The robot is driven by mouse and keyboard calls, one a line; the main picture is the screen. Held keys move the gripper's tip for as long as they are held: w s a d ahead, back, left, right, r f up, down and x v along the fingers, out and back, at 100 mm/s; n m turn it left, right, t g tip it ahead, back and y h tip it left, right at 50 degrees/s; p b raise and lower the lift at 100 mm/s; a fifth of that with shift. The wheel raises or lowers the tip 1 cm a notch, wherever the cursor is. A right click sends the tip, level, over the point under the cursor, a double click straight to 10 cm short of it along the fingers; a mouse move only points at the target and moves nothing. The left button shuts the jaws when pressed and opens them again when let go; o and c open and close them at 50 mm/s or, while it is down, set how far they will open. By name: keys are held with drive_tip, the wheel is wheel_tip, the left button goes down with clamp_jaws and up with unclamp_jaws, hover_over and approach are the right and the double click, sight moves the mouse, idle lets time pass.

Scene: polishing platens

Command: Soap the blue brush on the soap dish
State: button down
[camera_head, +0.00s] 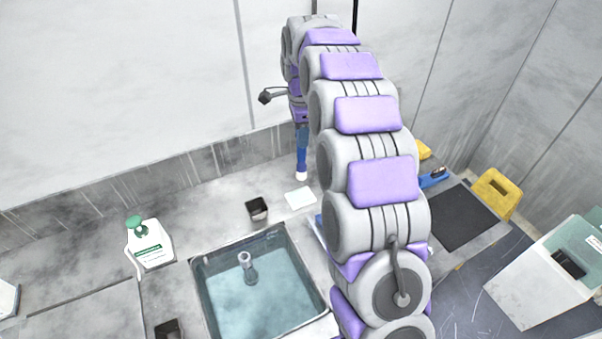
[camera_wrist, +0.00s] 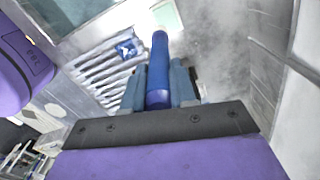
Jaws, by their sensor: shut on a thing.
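The blue brush (camera_head: 301,172) hangs upright below my gripper (camera_head: 302,132), with its pale tip pointing down. In the wrist view my gripper (camera_wrist: 160,88) is shut on the brush's blue handle (camera_wrist: 158,65). The soap dish appears to be the flat, pale square (camera_head: 300,198) on the counter behind the sink. The brush tip shows just above and behind it in the head view, apparently apart from it. In the wrist view the pale square (camera_wrist: 168,16) lies beyond the handle's end. The bristles are hidden there.
The water-filled sink (camera_head: 205,300) is in front of the dish. A dark cup (camera_head: 257,208) stands left of the dish, and a white soap bottle (camera_head: 150,245) farther left. A slatted rack (camera_wrist: 95,75) is left of the brush in the wrist view. My arm hides much of the right counter.

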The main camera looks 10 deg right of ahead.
sight(301, 152)
wheel_tip(301, 152, down, 11)
drive_tip(key=w+b, duration=0.2)
drive_tip(key=b, duration=0.2)
drive_tip(key=shift+r, duration=0.15)
idle(0.4)
drive_tip(key=shift+s+f, duration=0.15)
drive_tip(key=shift+f, duration=0.4)
idle(2.9)
wheel_tip(301, 152, up, 7)
drive_tip(key=p, duration=0.4)
idle(0.6)
idle(0.7)
